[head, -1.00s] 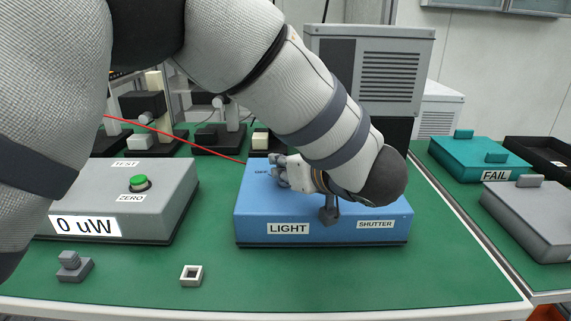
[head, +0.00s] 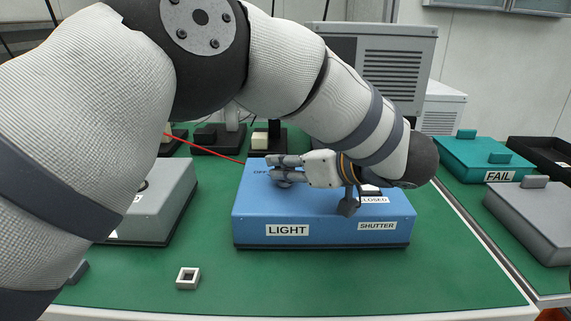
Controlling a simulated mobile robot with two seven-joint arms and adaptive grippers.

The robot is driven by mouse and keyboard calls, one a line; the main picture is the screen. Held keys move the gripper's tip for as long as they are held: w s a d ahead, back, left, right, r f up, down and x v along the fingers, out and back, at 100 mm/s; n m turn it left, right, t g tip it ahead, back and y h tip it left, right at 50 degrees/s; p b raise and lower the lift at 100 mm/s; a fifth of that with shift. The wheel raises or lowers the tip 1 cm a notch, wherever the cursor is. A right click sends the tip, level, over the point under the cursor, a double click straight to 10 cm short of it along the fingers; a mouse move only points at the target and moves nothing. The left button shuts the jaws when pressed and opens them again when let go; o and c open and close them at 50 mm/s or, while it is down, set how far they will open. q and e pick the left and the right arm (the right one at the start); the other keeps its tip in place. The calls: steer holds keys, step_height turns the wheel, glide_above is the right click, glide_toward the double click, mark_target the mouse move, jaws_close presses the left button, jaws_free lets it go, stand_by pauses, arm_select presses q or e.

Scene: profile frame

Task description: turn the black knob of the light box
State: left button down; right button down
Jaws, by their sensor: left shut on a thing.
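The blue light box (head: 330,212) stands on the green bench top, with LIGHT and SHUTTER labels on its front. My left gripper (head: 274,170) lies low over the box's top left part, its fingers pointing left in the picture beside the partly covered "OFF" mark. It is shut on the black knob, which the fingers almost wholly hide. A dark shutter lever (head: 348,205) rises from the box right of the knob, next to a label ending in "LOSED". My right gripper is not in view.
A grey meter box (head: 165,200) stands left, partly behind my arm. A small square ring (head: 188,277) lies in front. A red line (head: 205,149) runs to the light box's back left. Right are a teal FAIL box (head: 480,160) and a grey lidded box (head: 535,215).

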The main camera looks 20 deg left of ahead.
arm_select(q)
steer(key=c, duration=1.6)
jaws_free()
steer(key=shift+a, duration=0.1)
steer(key=v, duration=0.7)
steer(key=shift+s+r, duration=0.1)
